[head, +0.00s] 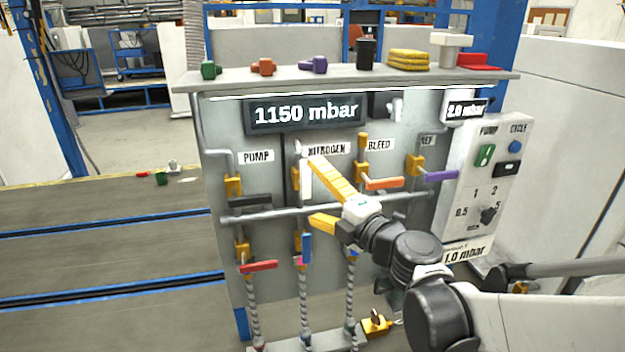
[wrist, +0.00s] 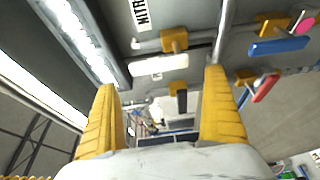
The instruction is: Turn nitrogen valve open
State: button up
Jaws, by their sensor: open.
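The nitrogen valve's white handle (head: 305,178) hangs straight down below the NITROGEN label (head: 327,149) on the grey panel, partly hidden by my upper finger. In the wrist view the white handle (wrist: 158,66) lies crosswise ahead, in the gap between my fingers, beside its yellow valve body (wrist: 174,40). My gripper (head: 312,190) is open and empty, one yellow finger above the other, pointing at the panel. It also shows in the wrist view (wrist: 159,80). I cannot tell whether a finger touches the handle.
Nearby are the pump valve's black handle (head: 250,201), the orange bleed handle (head: 384,183) and a purple handle (head: 441,176). A horizontal pipe (head: 270,216) runs below. Red (head: 259,266) and blue (head: 307,247) handles sit lower. The display (head: 306,113) reads 1150 mbar.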

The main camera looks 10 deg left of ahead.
jog(key=v, duration=0.6)
jog(key=shift+s, duration=0.1)
